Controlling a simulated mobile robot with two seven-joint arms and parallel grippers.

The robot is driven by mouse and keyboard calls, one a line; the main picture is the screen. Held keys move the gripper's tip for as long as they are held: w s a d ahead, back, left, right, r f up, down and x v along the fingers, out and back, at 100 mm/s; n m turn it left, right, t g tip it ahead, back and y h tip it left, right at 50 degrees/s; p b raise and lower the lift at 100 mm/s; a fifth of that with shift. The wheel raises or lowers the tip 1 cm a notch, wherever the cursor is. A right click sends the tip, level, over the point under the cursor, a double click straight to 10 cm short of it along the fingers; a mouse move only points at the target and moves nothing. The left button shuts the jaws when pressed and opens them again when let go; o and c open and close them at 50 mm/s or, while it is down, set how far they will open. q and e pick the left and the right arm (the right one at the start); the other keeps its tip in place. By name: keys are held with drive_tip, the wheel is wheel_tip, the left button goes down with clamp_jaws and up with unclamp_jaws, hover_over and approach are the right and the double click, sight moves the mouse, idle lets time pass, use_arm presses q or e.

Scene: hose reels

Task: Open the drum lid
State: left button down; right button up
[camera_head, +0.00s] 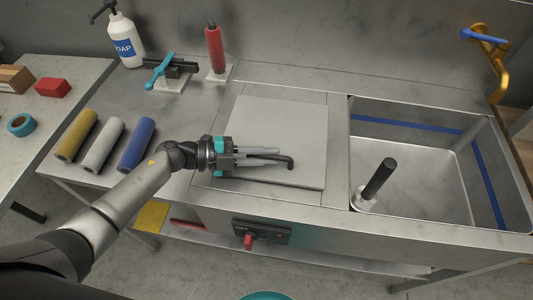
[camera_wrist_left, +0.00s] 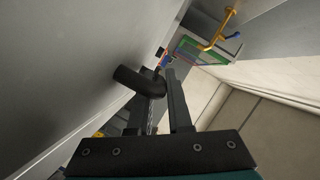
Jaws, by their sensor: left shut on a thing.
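The drum lid (camera_head: 277,130) is a flat grey square panel set in the metal counter, and it looks closed and level. A dark bent handle (camera_head: 284,161) stands at its front part. My left gripper (camera_head: 277,156) reaches in from the left over the front of the lid, with its fingers pointing right. It is shut on the handle, whose dark round bar (camera_wrist_left: 138,80) shows by the fingers in the left wrist view. The fingers partly hide the handle. My right gripper is in neither view.
A sink (camera_head: 420,165) with a black-handled tool (camera_head: 378,178) lies to the right. Yellow, grey and blue rolls (camera_head: 137,144) lie at the left. A soap bottle (camera_head: 123,40), a blue-levered device (camera_head: 162,70) and a red cylinder (camera_head: 214,47) stand behind. A red knob (camera_head: 248,242) is on the front panel.

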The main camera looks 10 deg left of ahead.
use_arm(q)
drive_tip(key=shift+r, duration=0.1)
drive_tip(key=shift+w+r+p, duration=0.1)
drive_tip(key=shift+r+p, duration=0.25)
drive_tip(key=shift+p, duration=0.15)
drive_tip(key=r+p, duration=0.2)
drive_tip(key=w+r+n+p, duration=0.1)
drive_tip(key=p, duration=0.1)
drive_tip(key=r+n+g+p, duration=0.1)
drive_tip(key=r+p, duration=0.1)
drive_tip(key=shift+w+a+r+y, duration=0.1)
drive_tip(key=shift+w+r+y, duration=0.2)
drive_tip(key=shift+w+y, duration=0.1)
wheel_tip(320, 180, up, 4)
drive_tip(key=n+g+p, duration=0.1)
drive_tip(key=n+p, duration=0.1)
drive_tip(key=p, duration=0.2)
hover_over(271, 142)
drive_tip(key=s, duration=0.2)
drive_tip(key=shift+w+r, duration=1.05)
drive_tip(key=shift+r, duration=0.2)
